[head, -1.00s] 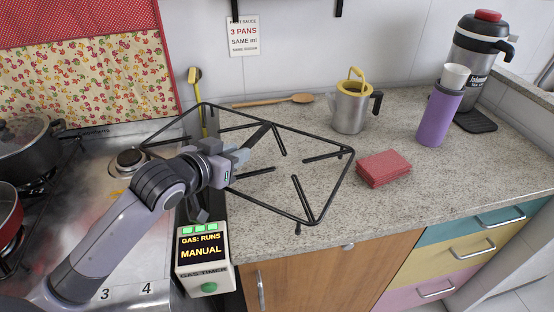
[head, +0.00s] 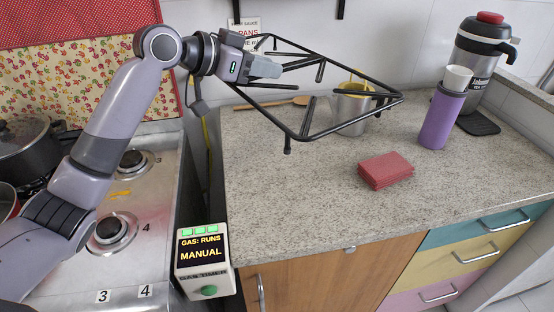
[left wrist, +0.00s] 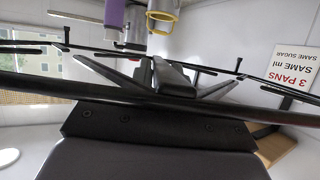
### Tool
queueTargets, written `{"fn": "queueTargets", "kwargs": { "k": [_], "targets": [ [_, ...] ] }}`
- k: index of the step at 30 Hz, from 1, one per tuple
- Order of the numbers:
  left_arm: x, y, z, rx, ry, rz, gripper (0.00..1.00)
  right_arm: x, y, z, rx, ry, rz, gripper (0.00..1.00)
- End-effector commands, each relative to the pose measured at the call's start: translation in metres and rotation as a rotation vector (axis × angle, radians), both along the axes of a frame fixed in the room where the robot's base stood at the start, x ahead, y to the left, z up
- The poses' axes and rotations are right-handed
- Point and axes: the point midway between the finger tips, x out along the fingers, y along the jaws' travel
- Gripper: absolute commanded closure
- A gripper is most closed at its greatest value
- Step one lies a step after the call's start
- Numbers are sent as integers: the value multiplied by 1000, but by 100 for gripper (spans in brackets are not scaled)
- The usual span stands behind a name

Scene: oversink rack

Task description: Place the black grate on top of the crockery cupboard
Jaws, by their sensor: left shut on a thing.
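The black grate (head: 301,136) is held in the air above the counter, tilted, with its far side against the view of the back wall. My left gripper (head: 272,68) is shut on the grate's left side. In the left wrist view a dark bar of the grate (left wrist: 60,88) runs across close to the jaws (left wrist: 165,85). The grate's right part overlaps the metal jug in the head view. No crockery cupboard can be made out in these frames. My right gripper is not in view.
On the counter (head: 290,200) are a metal jug with yellow handle (head: 350,115), a red sponge-like block (head: 385,170), a purple bottle (head: 440,120) and a flask (head: 480,50). A gas timer (head: 203,260) stands by the stove (head: 150,200). Black brackets (head: 339,9) hang at the top.

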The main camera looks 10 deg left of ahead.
Motion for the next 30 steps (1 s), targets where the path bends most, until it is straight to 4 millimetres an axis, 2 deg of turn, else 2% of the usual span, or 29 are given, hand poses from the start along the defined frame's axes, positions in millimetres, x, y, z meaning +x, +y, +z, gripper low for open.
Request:
{"fn": "queueTargets", "kwargs": {
  "k": [2,5,15,18,26,30],
  "targets": [
    [0,-1,-6,-2,0,-4,100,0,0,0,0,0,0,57],
    [0,-1,-27,-2,4,-5,100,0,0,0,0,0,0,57],
    [0,-1,-114,-4,3,-2,100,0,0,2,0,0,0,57],
    [0,-1,-134,-4,-1,-2,100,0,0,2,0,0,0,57],
    [1,-1,-158,-4,-2,-3,100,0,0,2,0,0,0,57],
    [0,-1,-180,-4,1,-2,100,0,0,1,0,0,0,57]
  ]
}}
